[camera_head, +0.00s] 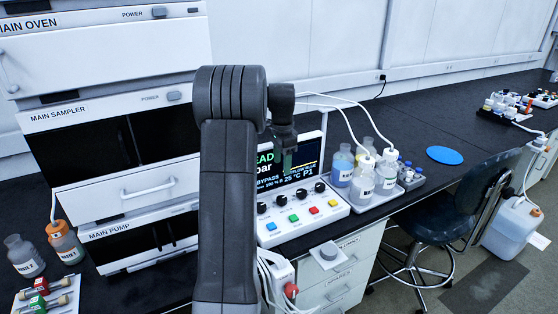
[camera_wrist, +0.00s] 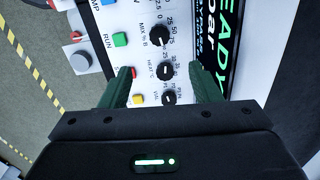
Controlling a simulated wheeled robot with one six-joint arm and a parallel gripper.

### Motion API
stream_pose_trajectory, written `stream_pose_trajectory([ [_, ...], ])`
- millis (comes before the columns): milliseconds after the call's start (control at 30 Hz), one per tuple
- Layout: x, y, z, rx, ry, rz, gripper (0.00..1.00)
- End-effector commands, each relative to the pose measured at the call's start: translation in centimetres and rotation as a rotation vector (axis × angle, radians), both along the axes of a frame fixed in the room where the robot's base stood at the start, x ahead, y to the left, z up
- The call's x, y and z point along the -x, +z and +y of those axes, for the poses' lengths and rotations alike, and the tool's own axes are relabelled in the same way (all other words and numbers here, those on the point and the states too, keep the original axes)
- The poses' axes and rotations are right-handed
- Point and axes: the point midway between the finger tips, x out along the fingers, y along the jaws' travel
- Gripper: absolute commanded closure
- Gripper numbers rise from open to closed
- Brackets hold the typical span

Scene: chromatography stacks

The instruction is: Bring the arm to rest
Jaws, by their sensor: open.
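My gripper (camera_head: 288,165) hangs from my raised arm in front of the display screen (camera_head: 308,160), over the white control panel (camera_head: 338,213). In the wrist view my gripper (camera_wrist: 162,72) is open, its two dark green fingers apart with nothing held between them. The control panel (camera_wrist: 140,18) lies beyond the fingers, showing black knobs (camera_wrist: 160,34), a green button (camera_wrist: 120,39) and a yellow button (camera_wrist: 138,99). The left finger partly covers a red button. The right finger overlaps the screen's edge. I cannot tell the exact gap between fingertips and panel.
Stacked white instruments (camera_head: 120,190) stand at the left. Bottles (camera_head: 362,182) with white tubes stand in a tray right of the panel. A blue disc (camera_head: 444,155) lies on the dark bench. A chair (camera_head: 450,205) stands before it. A round grey knob (camera_head: 329,251) sits below the panel.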

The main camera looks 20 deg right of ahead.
Motion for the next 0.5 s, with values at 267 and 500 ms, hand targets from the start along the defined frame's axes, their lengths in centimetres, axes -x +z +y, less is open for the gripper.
stream_pose_trajectory([
  [267,0.1,-2.5,0.0,-0.002,0.0,0.004,0.43],
  [500,0.1,-7.2,0.0,-0.003,0.0,0.005,0.43],
])
